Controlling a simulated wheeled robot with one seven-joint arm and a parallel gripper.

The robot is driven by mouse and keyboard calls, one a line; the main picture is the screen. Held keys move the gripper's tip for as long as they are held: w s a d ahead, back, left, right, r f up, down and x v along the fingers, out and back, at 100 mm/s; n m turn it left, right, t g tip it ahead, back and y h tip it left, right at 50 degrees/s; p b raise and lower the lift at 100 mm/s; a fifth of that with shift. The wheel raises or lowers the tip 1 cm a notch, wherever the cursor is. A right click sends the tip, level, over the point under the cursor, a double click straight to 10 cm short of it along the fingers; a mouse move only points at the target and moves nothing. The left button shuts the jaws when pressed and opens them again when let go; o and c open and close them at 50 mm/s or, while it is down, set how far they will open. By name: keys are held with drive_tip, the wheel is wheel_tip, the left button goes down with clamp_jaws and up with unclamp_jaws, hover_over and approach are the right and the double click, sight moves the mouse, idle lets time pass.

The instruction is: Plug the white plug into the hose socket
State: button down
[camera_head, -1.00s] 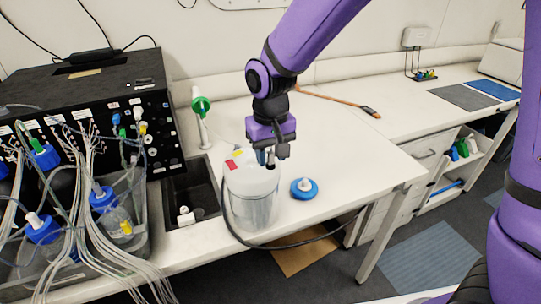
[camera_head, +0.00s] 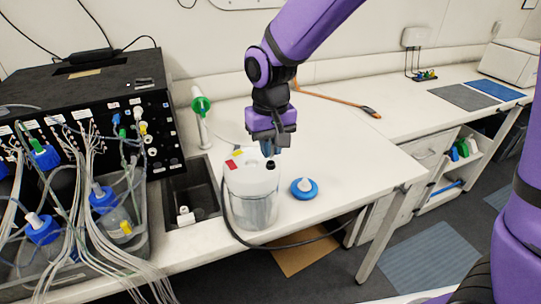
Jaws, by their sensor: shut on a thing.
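My gripper (camera_head: 270,150) points down just above the far side of the lid of a clear canister (camera_head: 256,207). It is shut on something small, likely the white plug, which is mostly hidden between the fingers. A dark round opening (camera_head: 271,165) shows on the white lid, just below the fingertips; I cannot tell whether it is the hose socket. A black hose (camera_head: 290,243) runs from the canister's left side around its front to the right. A thin pale line runs leftward from near my gripper.
A blue cap with a white tip (camera_head: 304,188) lies right of the canister. A green-ringed white tube (camera_head: 201,107) stands behind left, by a black sink (camera_head: 190,190). A black device (camera_head: 90,100) and tubed bottles fill the left.

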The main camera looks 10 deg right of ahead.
drive_tip(key=shift+r, duration=1.95)
drive_tip(key=shift+r, duration=0.1)
drive_tip(key=shift+r, duration=0.85)
drive_tip(key=shift+a+r, duration=0.1)
drive_tip(key=shift+a, duration=0.15)
drive_tip(key=w+a, duration=0.3)
drive_tip(key=a, duration=2)
wheel_tip(320, 180, down, 24)
drive_tip(key=shift+a+r, duration=0.15)
drive_tip(key=shift+r, duration=0.1)
drive_tip(key=shift+s+f, duration=0.15)
drive_tip(key=shift+f, duration=0.4)
idle(0.7)
